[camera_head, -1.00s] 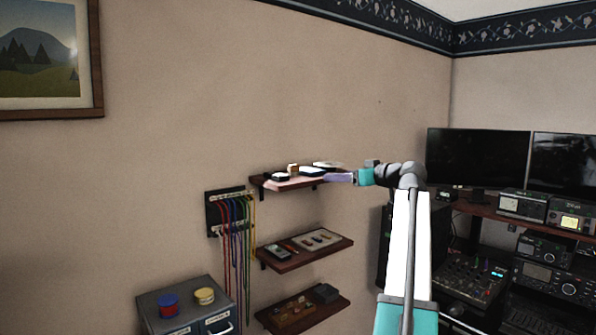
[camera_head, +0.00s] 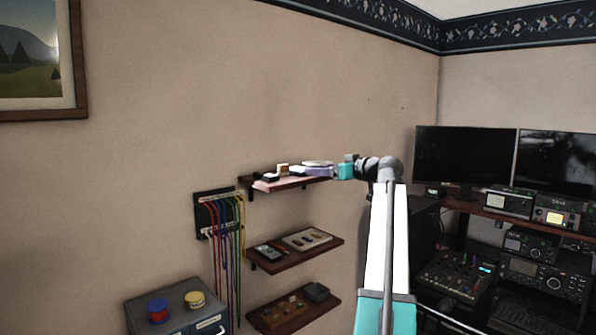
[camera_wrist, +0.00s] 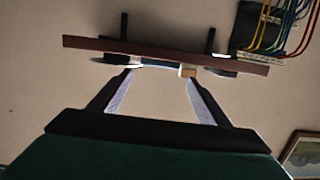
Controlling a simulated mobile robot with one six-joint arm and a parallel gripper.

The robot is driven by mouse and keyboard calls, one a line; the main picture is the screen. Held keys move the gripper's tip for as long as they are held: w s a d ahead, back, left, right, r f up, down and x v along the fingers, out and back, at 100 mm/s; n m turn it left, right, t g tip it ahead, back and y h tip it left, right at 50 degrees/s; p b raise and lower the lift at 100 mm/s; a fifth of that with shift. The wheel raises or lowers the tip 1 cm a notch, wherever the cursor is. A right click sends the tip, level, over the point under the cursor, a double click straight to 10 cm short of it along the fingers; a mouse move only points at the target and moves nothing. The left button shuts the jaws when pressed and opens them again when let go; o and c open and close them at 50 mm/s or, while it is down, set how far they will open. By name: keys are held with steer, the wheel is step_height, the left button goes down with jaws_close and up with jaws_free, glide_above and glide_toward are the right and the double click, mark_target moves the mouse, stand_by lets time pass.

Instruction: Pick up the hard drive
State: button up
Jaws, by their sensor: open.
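Several small things stand on the top wall shelf (camera_head: 265,186); it shows upside down in the wrist view (camera_wrist: 90,43). They include a small dark item (camera_head: 268,177), a tan block (camera_head: 282,168), a flat pale item (camera_head: 298,171) and a light rounded item (camera_head: 318,163). I cannot tell for certain which is the hard drive. My gripper (camera_head: 318,171) is at the shelf's right end. In the wrist view my gripper (camera_wrist: 160,78) is open and empty, its tips close to the shelf items. A thin blue-and-white item (camera_wrist: 152,64) lies between the tips, with the tan block (camera_wrist: 188,71) by the right finger.
Two lower shelves hold small items: the middle shelf (camera_head: 270,266) and the bottom shelf (camera_head: 290,322). A rack of coloured cables (camera_head: 220,225) hangs to the left. A desk with monitors (camera_head: 465,160) and radios stands to the right.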

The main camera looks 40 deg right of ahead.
steer(key=p, duration=0.1)
glide_toward(300, 169)
steer(key=shift+w+f, duration=0.1)
steer(key=shift+w, duration=0.55)
steer(key=shift+w+f, duration=0.15)
steer(key=shift+w, duration=0.55)
steer(key=shift+w+d+f+p, duration=0.15)
steer(key=shift+w+p, duration=0.45)
steer(key=shift+w, duration=0.3)
steer(key=shift+w+d+r+p, duration=0.1)
steer(key=shift+w+p, duration=0.5)
steer(key=shift+w, duration=0.35)
steer(key=shift+w+f, duration=0.3)
steer(key=shift+w, duration=0.4)
steer(key=c, duration=0.9)
steer(key=shift+r, duration=0.25)
